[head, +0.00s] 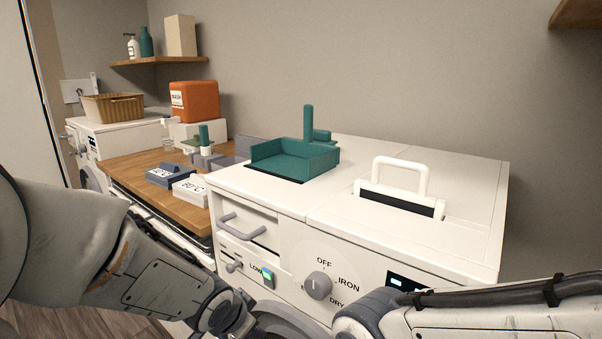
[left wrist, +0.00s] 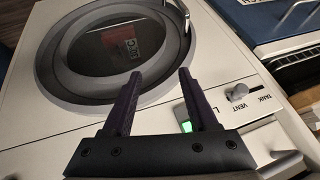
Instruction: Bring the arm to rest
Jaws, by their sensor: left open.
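My left arm (head: 150,265) comes in from the left in the head view and reaches down in front of the white machine (head: 400,235). Its gripper is below the picture there. In the left wrist view my left gripper (left wrist: 160,85) is open, with two dark fingers apart and nothing between them. The fingers are over the machine's front, near the round door (left wrist: 100,50) and the green-lit switch (left wrist: 186,126). My right arm (head: 490,308) comes in from the right at the bottom of the head view. Its gripper is not clearly seen.
The machine's front has a drawer handle (head: 243,228) and a dial (head: 318,286). A green tray (head: 295,158) and a white handle (head: 400,173) stand on top. A wooden counter (head: 135,170) at left holds small blocks. An orange box (head: 195,101) stands behind.

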